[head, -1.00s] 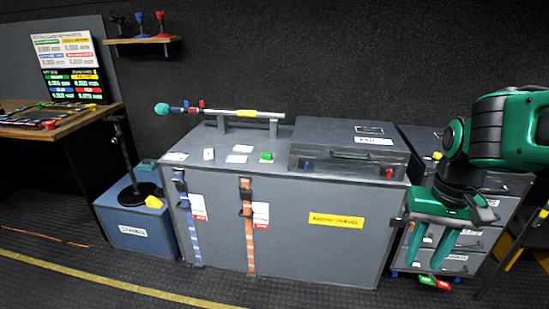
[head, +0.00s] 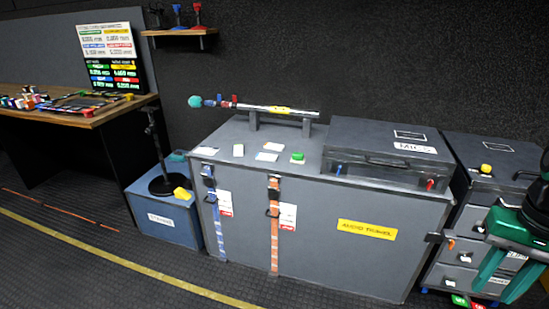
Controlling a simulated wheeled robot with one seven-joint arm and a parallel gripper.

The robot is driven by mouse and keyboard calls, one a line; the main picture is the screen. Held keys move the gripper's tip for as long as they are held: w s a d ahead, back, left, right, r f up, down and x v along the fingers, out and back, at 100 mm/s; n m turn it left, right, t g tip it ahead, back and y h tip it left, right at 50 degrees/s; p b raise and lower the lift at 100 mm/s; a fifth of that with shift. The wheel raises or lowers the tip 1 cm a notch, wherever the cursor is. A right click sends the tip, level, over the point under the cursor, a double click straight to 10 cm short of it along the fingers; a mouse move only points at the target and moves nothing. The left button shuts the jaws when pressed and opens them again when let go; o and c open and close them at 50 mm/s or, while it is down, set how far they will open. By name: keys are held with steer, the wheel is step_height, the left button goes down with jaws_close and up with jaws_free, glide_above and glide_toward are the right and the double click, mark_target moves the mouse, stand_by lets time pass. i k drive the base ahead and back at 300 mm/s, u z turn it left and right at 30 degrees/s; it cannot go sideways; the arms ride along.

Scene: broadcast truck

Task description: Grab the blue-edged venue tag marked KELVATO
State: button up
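Several small pale cards lie flat on top of the grey audio trunk (head: 330,215): a left card (head: 207,151), an upright-looking one (head: 239,150), a front card (head: 266,157) and a back card (head: 273,147). White tags with red marks also hang by the straps, a left tag (head: 225,203) and a right tag (head: 288,216). The lettering is too small to read, and I cannot tell which one is blue-edged or says KELVATO. My gripper (head: 490,290) hangs at the lower right edge, its green fingers apart and empty, well away from the cards.
A green-topped block (head: 298,158) sits beside the cards. A microphone pole (head: 290,110) rests on stands behind them. A grey MICS case (head: 385,150) covers the trunk's right end. A drawer unit (head: 480,230) stands at right, a blue case (head: 160,218) at left. Floor in front is clear.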

mark_target(263, 157)
steer(key=i, duration=0.9)
steer(key=u, duration=0.05)
